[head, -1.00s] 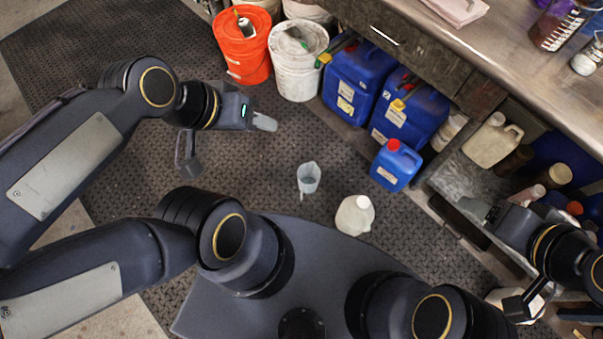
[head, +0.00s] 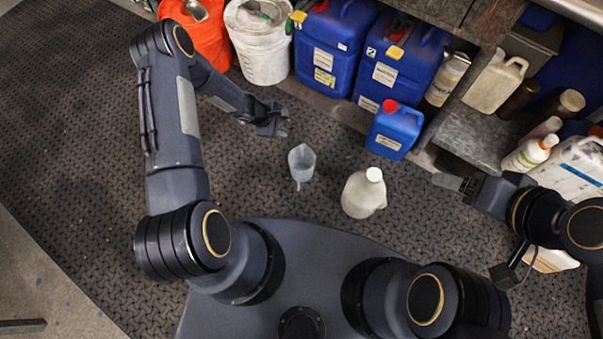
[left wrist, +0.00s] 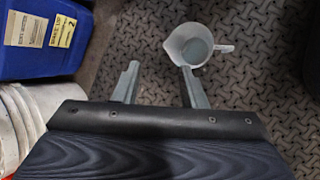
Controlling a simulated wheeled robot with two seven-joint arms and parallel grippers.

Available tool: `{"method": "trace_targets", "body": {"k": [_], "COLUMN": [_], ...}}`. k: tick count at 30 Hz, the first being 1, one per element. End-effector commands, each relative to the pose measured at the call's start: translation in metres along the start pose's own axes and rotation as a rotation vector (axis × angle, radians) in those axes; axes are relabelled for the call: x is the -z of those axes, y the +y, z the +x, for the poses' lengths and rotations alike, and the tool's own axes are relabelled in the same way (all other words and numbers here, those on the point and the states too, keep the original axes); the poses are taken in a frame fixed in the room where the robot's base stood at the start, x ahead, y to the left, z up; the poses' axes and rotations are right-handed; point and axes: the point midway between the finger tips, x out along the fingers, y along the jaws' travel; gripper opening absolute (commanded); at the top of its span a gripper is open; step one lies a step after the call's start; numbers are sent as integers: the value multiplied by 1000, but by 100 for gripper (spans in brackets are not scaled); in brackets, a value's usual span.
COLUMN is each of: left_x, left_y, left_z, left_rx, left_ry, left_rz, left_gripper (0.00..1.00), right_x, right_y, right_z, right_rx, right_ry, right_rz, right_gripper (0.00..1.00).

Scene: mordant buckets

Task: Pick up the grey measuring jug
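The grey measuring jug (head: 301,163) is a small translucent cup standing on the dark textured floor mat, near the middle of the head view. It also shows at the top of the left wrist view (left wrist: 188,46), with its handle to the right. My left gripper (head: 283,123) is just above and left of the jug in the head view. In the left wrist view its two fingers (left wrist: 159,82) are apart with nothing between them; the right finger's tip appears close to the jug's rim. My right gripper (head: 476,229) is open and empty at the right, away from the jug.
A whitish bottle (head: 363,192) stands right of the jug, and a small blue can (head: 394,131) beyond it. Larger blue cans (head: 331,47), a white bucket (head: 262,50) and an orange bucket (head: 199,33) line the back. The mat (head: 75,120) at left is clear.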

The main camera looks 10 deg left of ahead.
Motion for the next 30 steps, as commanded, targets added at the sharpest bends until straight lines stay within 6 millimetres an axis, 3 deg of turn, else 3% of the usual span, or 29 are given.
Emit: {"method": "trace_targets", "body": {"k": [1,3,6,9,14,23,30], "left_x": [15,27,35,38,40,40,42], "left_y": [-38,-77,-122,-152,-170,-175,-181], "left_z": [48,87,126,147,168,192,226], "left_rx": [44,88,141,175,194,194,194], "left_ry": [14,39,66,85,96,95,93], "left_rz": [-75,-161,-252,-308,-337,-336,-337], "left_gripper": [38,38,38,38,38,38,38], "right_x": [-8,-11,-15,-17,-22,-31,-46], "right_y": [7,10,13,15,20,28,41], "right_z": [15,22,29,33,43,61,90], "right_rx": [0,0,0,0,0,0,0], "right_ry": [0,0,0,0,0,0,0], "right_rz": [0,0,0,0,0,0,0], "right_gripper": [76,76,76,76,76,76,76]}}
